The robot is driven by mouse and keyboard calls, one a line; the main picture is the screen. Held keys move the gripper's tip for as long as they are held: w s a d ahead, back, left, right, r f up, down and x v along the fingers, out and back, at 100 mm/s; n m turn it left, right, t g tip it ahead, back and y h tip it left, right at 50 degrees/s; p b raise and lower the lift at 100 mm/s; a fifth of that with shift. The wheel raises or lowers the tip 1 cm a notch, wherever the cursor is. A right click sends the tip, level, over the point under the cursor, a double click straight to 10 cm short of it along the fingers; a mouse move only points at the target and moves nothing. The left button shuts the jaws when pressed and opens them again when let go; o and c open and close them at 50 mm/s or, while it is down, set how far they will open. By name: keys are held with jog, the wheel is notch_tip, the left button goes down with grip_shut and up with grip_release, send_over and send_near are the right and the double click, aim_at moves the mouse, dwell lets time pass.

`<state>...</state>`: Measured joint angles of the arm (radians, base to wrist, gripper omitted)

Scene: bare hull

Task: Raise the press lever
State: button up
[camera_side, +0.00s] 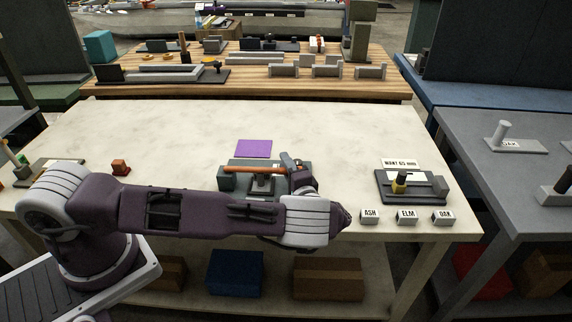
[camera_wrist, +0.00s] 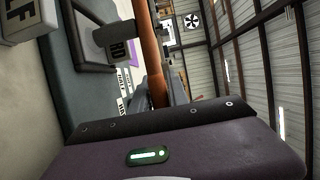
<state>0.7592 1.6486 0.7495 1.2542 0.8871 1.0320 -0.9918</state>
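The press (camera_side: 264,183) is a dark grey-green device on the pale workbench, partly hidden behind my arm in the side view. Its orange-brown lever (camera_side: 250,169) lies about level across the top in the side view. In the wrist view the lever (camera_wrist: 150,45) runs from the top edge down to my gripper (camera_wrist: 160,95). The dark fingers flank the lever closely, with no clear gap, so my gripper looks shut on it. In the side view my gripper (camera_side: 291,163) is at the lever's right end, and its fingertips are partly hidden.
A purple sheet (camera_side: 254,148) lies behind the press. To the right stand a dark tray (camera_side: 411,199) and blocks marked ASH (camera_side: 369,216), ELM (camera_side: 406,217) and OAK (camera_side: 442,217). A small red-brown block (camera_side: 120,167) stands left. The bench's back is clear.

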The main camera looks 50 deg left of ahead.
grip_shut()
dwell(1.1)
jog(key=shift+r, duration=0.1)
jog(key=shift+s+r+n, duration=0.1)
jog(key=shift+r+n, duration=0.5)
jog(key=shift+r, duration=0.25)
jog(key=s+a+r+n+t+h, duration=0.2)
jog(key=s+a+r+n+h, duration=0.4)
jog(key=s+a+r+n, duration=0.4)
jog(key=shift+s+a+r+n+h, duration=0.15)
jog(key=shift+r+n+h, duration=0.45)
jog(key=shift+r, duration=1.35)
